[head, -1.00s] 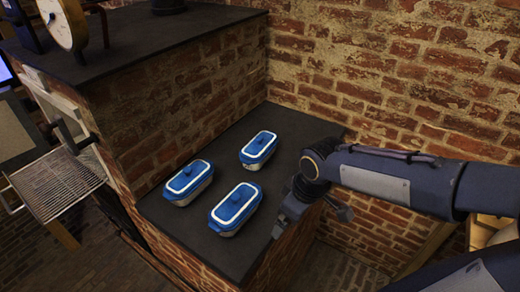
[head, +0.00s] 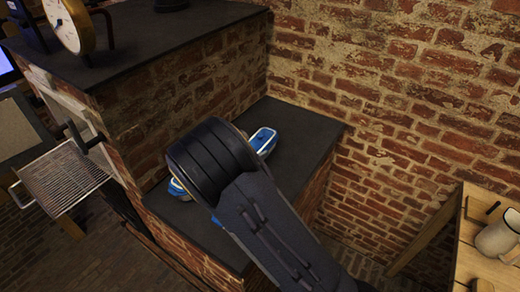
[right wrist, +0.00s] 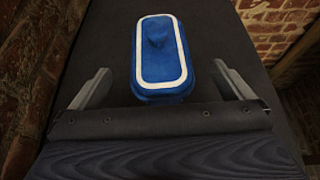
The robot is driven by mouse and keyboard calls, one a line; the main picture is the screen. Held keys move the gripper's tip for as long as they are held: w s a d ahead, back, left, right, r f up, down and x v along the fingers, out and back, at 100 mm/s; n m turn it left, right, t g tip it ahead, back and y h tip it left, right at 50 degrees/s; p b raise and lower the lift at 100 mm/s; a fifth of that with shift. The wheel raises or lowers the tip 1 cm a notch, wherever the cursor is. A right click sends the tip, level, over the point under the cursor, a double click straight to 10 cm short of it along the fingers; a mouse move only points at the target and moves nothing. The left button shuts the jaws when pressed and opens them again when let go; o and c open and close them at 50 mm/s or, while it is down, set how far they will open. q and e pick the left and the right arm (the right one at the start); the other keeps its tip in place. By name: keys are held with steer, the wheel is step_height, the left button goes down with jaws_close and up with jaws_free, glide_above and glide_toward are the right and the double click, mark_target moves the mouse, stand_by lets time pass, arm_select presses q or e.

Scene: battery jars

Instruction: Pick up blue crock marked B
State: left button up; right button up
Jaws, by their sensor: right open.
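Blue crocks with white-banded lids stand on the dark slab; one shows partly at the back (head: 264,140) and one partly at the left (head: 176,188) in the head view. My right arm covers the rest of them. My right gripper (right wrist: 160,68) is open, with one finger on each side of the crock's near end and a gap on both sides. No letter B is readable, so I cannot tell which crock this is. My left gripper is out of view.
The dark slab (head: 292,124) meets brick walls at the back and left. A raised dark ledge (head: 180,30) with a dial scale (head: 68,24) stands at the upper left. A wire rack (head: 62,178) juts out at the left. A wooden table (head: 474,258) with a jug is at right.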

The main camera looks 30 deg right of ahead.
mark_target(257, 143)
steer(key=p+x, duration=0.1)
steer(key=x, duration=0.4)
steer(key=shift+w+d+f+p, duration=0.2)
steer(key=shift+d+p, duration=0.1)
steer(key=shift+p, duration=0.1)
steer(key=shift+w+d+f, duration=0.15)
steer(key=shift+d+f, duration=0.05)
steer(key=shift+c, duration=0.4)
steer(key=c, duration=1.2)
steer(key=shift+r, duration=0.15)
steer(key=shift+c, duration=0.9)
steer(key=shift+r, duration=0.15)
